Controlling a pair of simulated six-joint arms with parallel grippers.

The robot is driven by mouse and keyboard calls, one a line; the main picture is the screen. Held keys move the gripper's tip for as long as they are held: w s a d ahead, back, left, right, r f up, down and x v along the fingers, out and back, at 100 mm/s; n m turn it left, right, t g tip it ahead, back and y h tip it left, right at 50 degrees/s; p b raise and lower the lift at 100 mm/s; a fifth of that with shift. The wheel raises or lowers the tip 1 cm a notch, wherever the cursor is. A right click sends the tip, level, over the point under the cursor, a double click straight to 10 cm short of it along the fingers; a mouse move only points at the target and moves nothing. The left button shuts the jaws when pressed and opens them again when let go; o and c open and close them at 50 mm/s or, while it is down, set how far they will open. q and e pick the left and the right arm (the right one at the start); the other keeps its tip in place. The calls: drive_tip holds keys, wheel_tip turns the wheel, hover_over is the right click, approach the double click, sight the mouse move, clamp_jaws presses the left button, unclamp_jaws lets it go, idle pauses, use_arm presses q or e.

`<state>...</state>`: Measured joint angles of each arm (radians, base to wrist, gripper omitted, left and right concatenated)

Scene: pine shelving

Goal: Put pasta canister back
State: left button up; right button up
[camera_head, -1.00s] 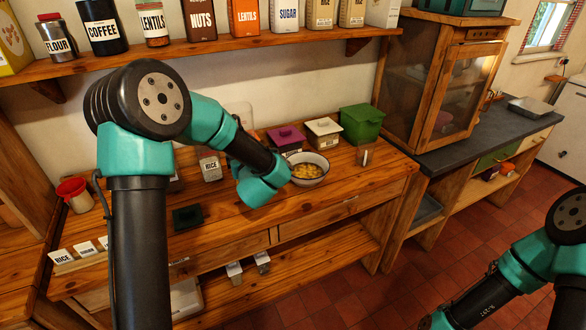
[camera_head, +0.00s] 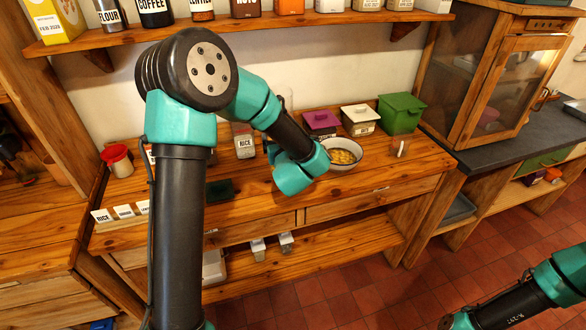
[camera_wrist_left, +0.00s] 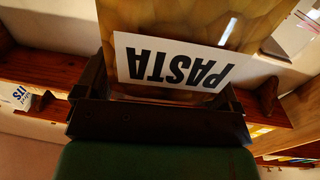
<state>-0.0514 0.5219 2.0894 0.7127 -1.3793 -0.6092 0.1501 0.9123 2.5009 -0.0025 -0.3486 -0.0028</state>
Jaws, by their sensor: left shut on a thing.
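The pasta canister (camera_wrist_left: 180,28) fills the top of the left wrist view. It is clear, with yellowish contents and a white PASTA label that appears upside down. My left gripper (camera_wrist_left: 163,97) is shut on it, with dark fingers on both sides of the label. In the head view my left arm rises in front of the counter and its forearm slopes down to the right. The left gripper and the held canister cannot be made out there. My right arm shows at the lower right, with its gripper outside the picture.
The wooden counter (camera_head: 385,176) holds a bowl of yellow food (camera_head: 343,154), a purple box (camera_head: 320,124), a white box (camera_head: 360,119), a green box (camera_head: 400,113) and a rice jar (camera_head: 243,141). Labelled containers line the wall shelf (camera_head: 330,18). A glass-door cabinet (camera_head: 512,88) stands right.

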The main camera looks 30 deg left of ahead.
use_arm(q)
drive_tip(key=s+d, duration=0.3)
drive_tip(key=s, duration=0.4)
drive_tip(key=s+d+n+g+y, duration=0.1)
drive_tip(key=s+d, duration=0.3)
drive_tip(key=s, duration=0.3)
drive_tip(key=shift+d, duration=0.25)
drive_tip(key=shift+w, duration=0.1)
drive_tip(key=w+d+f+x, duration=0.1)
drive_tip(key=w+d+x, duration=0.1)
drive_tip(key=x, duration=1.2)
drive_tip(key=shift+w+f, duration=0.2)
drive_tip(key=shift+w, duration=0.2)
drive_tip(key=shift+a, duration=0.15)
drive_tip(key=shift+w+a+f, duration=0.1)
drive_tip(key=shift+w+f, duration=0.1)
drive_tip(key=shift+f, duration=0.7)
drive_tip(key=shift+w+a+f, duration=0.1)
drive_tip(key=shift+w+f, duration=0.05)
drive_tip(key=shift+f, duration=0.9)
